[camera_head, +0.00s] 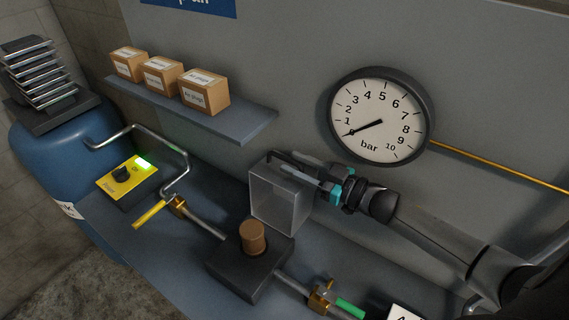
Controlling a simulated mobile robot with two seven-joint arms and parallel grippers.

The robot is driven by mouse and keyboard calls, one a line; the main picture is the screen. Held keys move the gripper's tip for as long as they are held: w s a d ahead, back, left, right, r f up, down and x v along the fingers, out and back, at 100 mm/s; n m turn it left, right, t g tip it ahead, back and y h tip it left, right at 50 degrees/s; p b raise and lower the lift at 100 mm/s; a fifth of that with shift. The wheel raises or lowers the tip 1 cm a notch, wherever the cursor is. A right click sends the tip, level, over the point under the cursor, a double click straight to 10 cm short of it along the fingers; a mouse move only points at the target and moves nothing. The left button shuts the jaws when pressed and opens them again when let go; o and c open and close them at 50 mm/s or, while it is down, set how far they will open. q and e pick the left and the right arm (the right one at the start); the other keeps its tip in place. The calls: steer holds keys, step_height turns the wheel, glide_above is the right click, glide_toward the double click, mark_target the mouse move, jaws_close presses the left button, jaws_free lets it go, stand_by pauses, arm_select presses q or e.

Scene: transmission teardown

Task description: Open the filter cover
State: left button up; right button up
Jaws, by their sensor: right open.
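The filter cover (279,203) is a clear box, standing raised behind the brown filter cylinder (252,237). The cylinder sits uncovered on a dark block (240,269) in the pipe line. My right gripper (272,160) comes in from the right, with its two fingers apart at the top edge of the cover. I cannot tell whether the fingers touch the cover. My left gripper is not in view.
A shelf (243,122) with three cardboard boxes (163,76) is on the wall at the upper left. A pressure gauge (377,116) hangs above my right gripper. A yellow switch box (126,180), a yellow-handled valve (153,213) and a green-handled valve (350,308) lie along the bench.

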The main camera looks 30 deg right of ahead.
mark_target(275, 154)
steer(key=shift+b+x, duration=0.5)
steer(key=shift+x, duration=1.35)
jaws_close()
